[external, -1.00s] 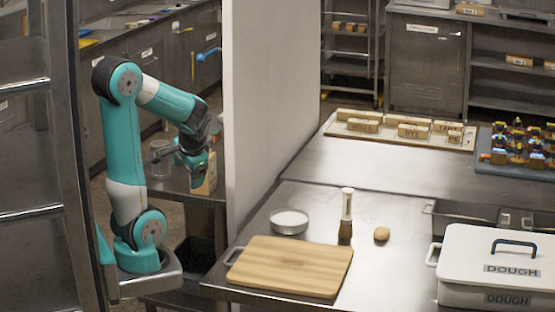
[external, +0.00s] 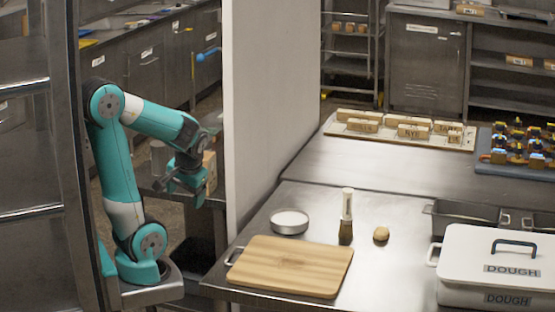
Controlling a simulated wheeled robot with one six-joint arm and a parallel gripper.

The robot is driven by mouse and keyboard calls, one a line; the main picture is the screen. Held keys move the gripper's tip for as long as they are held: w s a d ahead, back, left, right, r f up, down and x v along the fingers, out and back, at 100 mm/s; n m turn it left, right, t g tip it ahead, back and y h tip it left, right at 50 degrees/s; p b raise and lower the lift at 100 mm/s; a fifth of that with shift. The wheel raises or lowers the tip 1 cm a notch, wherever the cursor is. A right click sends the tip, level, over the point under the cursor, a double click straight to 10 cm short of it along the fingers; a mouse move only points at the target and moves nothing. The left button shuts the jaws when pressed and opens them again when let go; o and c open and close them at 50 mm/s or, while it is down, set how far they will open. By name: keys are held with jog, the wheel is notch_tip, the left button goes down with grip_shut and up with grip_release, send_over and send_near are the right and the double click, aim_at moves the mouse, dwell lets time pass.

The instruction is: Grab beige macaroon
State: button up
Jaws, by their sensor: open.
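A small round beige-brown piece (external: 381,234), which looks like the macaroon, lies on the steel table just right of a brush. My gripper (external: 172,187) hangs at the left, beyond the table's left edge and left of the white partition. It is open and far from the beige piece. Nothing shows between its fingers, though the fingertips are small in this view.
A wooden board (external: 290,265) lies at the table's front left. A round white-topped tin (external: 289,222) and an upright brush (external: 346,215) stand behind it. A white dough box (external: 495,265) stands at right. The white partition (external: 270,90) rises between my arm and the back counter.

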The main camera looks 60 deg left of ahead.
jog(key=shift+w, duration=0.1)
jog(key=w+d+r+h+p, duration=0.1)
jog(key=w+r+p, duration=0.15)
jog(key=w, duration=0.55)
jog(key=w+d+r+p, duration=0.15)
jog(key=w+r, duration=0.25)
jog(key=w, duration=0.5)
jog(key=t+h+p, duration=0.1)
jog(key=h+p, duration=0.1)
jog(key=p, duration=0.3)
send_over(382, 227)
jog(key=s, duration=0.1)
jog(key=f, duration=0.8)
jog(key=d+f, duration=0.1)
jog(key=f, duration=0.3)
jog(key=shift+s+f, duration=0.1)
jog(key=shift+f, duration=0.05)
jog(key=shift+w+a+f+p, duration=0.2)
jog(key=shift+f+p, duration=0.1)
jog(key=shift+f, duration=0.65)
jog(key=shift+w+a+f+p, duration=0.15)
jog(key=shift+f+p, duration=0.2)
jog(key=shift+f, duration=0.65)
jog(key=shift+w+a+f+p, duration=0.1)
jog(key=shift+w+f+p, duration=0.15)
jog(key=shift+f, duration=0.7)
jog(key=c, duration=0.8)
